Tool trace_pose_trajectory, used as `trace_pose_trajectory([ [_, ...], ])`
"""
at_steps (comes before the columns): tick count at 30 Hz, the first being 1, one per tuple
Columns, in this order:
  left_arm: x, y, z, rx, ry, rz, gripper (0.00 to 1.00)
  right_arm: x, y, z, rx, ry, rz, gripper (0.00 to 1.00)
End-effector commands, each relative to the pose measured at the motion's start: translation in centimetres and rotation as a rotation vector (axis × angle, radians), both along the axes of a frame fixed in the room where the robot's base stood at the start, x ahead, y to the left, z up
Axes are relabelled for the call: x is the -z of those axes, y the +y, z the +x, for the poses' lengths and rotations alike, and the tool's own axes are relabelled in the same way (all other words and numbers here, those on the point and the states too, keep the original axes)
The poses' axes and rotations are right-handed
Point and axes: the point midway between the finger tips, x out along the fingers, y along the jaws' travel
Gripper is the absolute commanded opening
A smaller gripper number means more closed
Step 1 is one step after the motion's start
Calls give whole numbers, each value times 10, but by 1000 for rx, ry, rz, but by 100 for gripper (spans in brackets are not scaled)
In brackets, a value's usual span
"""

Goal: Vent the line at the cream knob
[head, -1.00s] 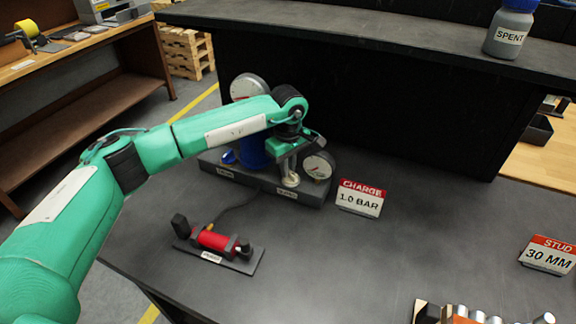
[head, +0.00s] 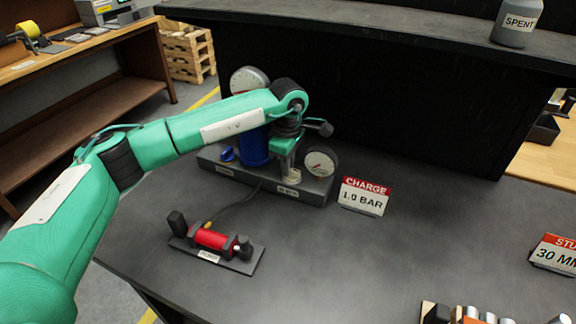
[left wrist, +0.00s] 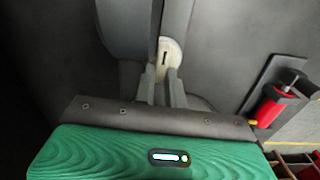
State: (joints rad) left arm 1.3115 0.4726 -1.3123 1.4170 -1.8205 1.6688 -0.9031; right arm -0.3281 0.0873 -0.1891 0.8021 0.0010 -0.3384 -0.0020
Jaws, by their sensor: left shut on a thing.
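The cream knob (left wrist: 168,52) shows in the left wrist view as a pale disc with a dark slot, between the tips of my left gripper (left wrist: 167,75). The gripper is shut on it. In the head view the left gripper (head: 291,172) points down at the front of the grey base block (head: 310,190), and its wrist hides most of the knob. A round dial gauge (head: 320,162) stands just right of the gripper. A second gauge (head: 248,80) and a blue cylinder (head: 254,146) stand behind and left. My right gripper is not in view.
A red cylinder device (head: 213,239) on a dark plate is at the front left, with a hose to the block. A "CHARGE 1.0 BAR" sign (head: 364,197) stands right of the block. The table to the right (head: 420,240) is mostly clear. A shelf (head: 380,35) overhangs behind.

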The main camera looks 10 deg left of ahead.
Motion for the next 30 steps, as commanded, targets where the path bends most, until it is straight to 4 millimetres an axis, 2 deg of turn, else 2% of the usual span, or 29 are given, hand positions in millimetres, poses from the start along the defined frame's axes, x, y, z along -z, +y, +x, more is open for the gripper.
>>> trace_pose_trajectory([
  [4, -1, 0, 0, 1, -1, 0, 0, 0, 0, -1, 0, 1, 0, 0],
  [5, -1, 0, 0, 1, -1, 0, 16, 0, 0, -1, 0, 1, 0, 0],
  [8, -1, 0, 0, 2, -1, 0, 34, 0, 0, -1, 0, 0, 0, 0],
  [16, -1, 0, 0, 3, -1, 0, 34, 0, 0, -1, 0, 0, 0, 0],
  [20, -9, 0, 1, 3, -2, 0, 34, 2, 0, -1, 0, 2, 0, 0],
  [23, -24, 0, 1, 3, -4, -1, 34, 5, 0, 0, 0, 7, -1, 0],
  [30, -79, 0, 1, 3, -5, 0, 34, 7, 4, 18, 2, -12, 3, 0],
])
